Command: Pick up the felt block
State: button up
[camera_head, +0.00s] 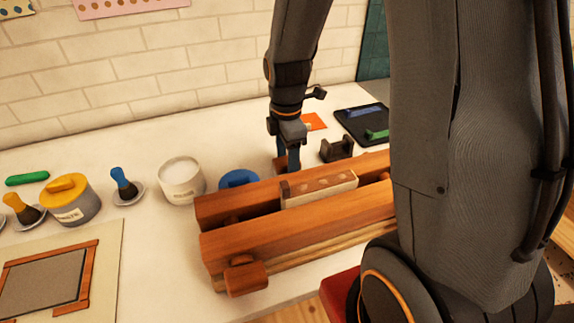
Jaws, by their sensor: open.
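My gripper (290,160) points down at the back of the white table, behind the wooden press. Its blue fingers are open, seen nearly edge-on. A small brown block (279,166) shows right at the fingers, partly hidden by them and by the press. It may be the felt block, but too little shows to be sure. I cannot tell whether the fingers touch it or stand around it.
The long wooden press (300,235), with a pale holed bar (320,188) in it, stands in front of my gripper. A dark bracket (337,149) and a black tray (365,125) are to the right. A blue lid (239,178) and a white jar (181,181) are left.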

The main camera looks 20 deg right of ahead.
jog(key=c, duration=1.2)
jog(key=shift+r, duration=0.1)
notch_tip(320, 180, up, 10)
jog(key=shift+f+b, duration=0.1)
jog(key=shift+b, duration=0.75)
